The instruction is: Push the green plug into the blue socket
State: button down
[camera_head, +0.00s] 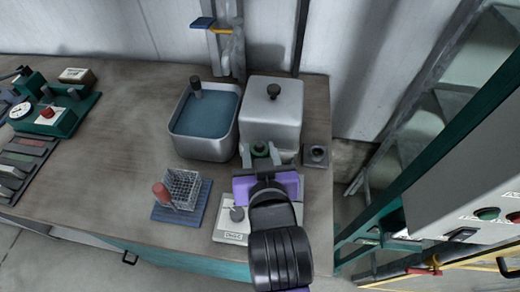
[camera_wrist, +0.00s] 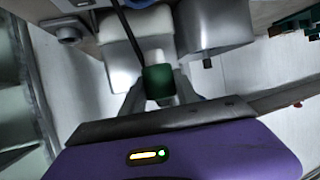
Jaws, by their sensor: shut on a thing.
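The green plug (camera_head: 260,149) is a short dark green cylinder. It also shows in the wrist view (camera_wrist: 158,80). My gripper (camera_head: 261,155) is shut on it, with one grey finger on each side. It holds the plug close to the front of a pale grey box (camera_head: 284,106); I cannot tell whether they touch. A dark strip seems to meet the plug in the wrist view; I cannot tell if it is joined. I cannot clearly make out the blue socket.
A metal basin of blue liquid (camera_head: 205,123) stands left of the box. A wire rack (camera_head: 184,187) with a red-topped item sits on a blue mat at the front. A small grey block (camera_head: 315,155) is at the right table edge.

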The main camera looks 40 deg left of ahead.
jog(key=shift+r, duration=0.1)
jog(key=shift+f+b, duration=1.8)
jog(key=shift+f, duration=1.2)
jog(key=shift+p, duration=0.75)
jog(key=shift+f+b, duration=0.9)
jog(key=shift+f, duration=0.7)
jog(key=c, duration=0.8)
grip_release()
jog(key=shift+r, duration=0.1)
jog(key=shift+c, duration=0.2)
jog(key=v, duration=0.7)
jog(key=shift+s, duration=0.15)
jog(key=shift+s+d+r, duration=0.15)
jog(key=shift+s+d, duration=0.05)
jog(key=shift+d, duration=0.05)
